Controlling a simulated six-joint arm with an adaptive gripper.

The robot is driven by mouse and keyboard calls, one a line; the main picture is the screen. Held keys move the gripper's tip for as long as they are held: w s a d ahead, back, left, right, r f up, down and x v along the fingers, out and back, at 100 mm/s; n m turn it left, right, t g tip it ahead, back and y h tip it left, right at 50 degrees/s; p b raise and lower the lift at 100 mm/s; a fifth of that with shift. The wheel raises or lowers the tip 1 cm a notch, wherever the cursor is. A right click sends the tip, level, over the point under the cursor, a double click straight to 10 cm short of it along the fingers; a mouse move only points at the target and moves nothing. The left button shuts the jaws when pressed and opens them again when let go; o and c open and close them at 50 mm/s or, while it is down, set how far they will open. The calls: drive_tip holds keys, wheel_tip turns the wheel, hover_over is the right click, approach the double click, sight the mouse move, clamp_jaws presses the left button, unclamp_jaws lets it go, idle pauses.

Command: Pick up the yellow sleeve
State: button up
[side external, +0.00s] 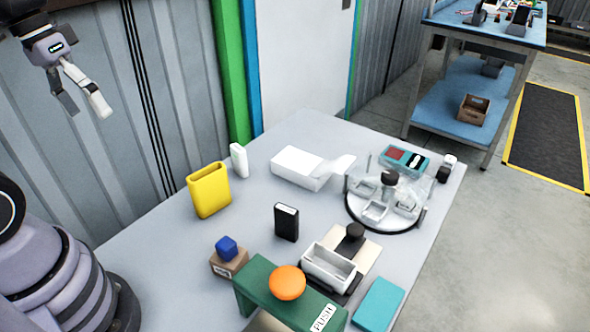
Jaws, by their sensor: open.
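The yellow sleeve (209,191) stands on the grey table toward its back left, tilted a little, with its open top facing up. It looks empty inside, as far as the opening shows. My gripper (88,108) is open and empty at the upper left, well above the table and to the left of the sleeve. Its fingers point down and touch nothing.
A white block (239,160) stands close behind the sleeve. A black box (286,222) is to its right, and a blue cube (227,247) on a brown box (229,264) is in front. A green stand (260,287) bears an orange ball (287,283). A corrugated wall is behind.

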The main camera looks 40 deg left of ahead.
drive_tip(key=w+d+f+n+g+h, duration=0.2)
drive_tip(key=w+f+n+g+h, duration=0.2)
drive_tip(key=w+f+n+h, duration=0.25)
drive_tip(key=n+t+h, duration=0.1)
drive_tip(key=n+t, duration=1.6)
drive_tip(key=n, duration=0.4)
approach(195, 176)
drive_tip(key=x, duration=0.4)
drive_tip(key=shift+w+d+f, duration=0.15)
drive_tip(key=shift+d, duration=0.05)
drive_tip(key=shift+w+d+f+t, duration=0.1)
drive_tip(key=shift+w+f+t, duration=0.05)
drive_tip(key=shift+w+t, duration=0.15)
drive_tip(key=x, duration=0.6)
drive_tip(key=shift+w+d, duration=0.25)
drive_tip(key=shift+w, duration=0.05)
drive_tip(key=shift+c, duration=0.2)
